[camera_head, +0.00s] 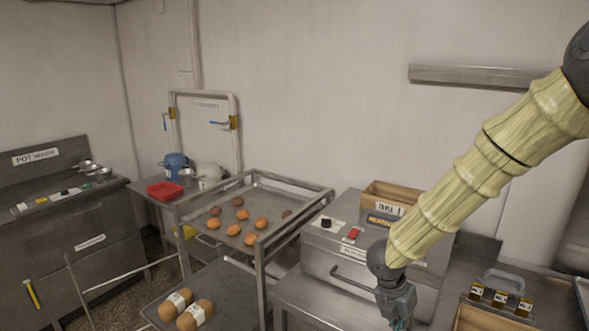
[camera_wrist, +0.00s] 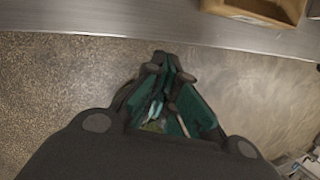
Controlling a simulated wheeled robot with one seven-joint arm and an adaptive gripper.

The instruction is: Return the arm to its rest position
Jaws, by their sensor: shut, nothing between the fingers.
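My arm (camera_head: 480,175) reaches down from the upper right in the head view, with a pale yellow ribbed cover. My gripper (camera_head: 402,322) hangs at its lower end, pointing down in front of the steel box-shaped unit. In the wrist view my gripper (camera_wrist: 168,68) is shut, its teal fingers drawn together with nothing between them. Speckled floor shows beneath it, with a steel counter edge (camera_wrist: 150,25) ahead.
A steel rack (camera_head: 262,248) holds several rolls on its upper tray and loaves below. The steel unit (camera_head: 318,252) bears a wooden box (camera_head: 378,190). A wooden crate (camera_head: 480,322) and labelled block (camera_head: 500,300) are at right. A wall shelf (camera_head: 480,76) is near my arm.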

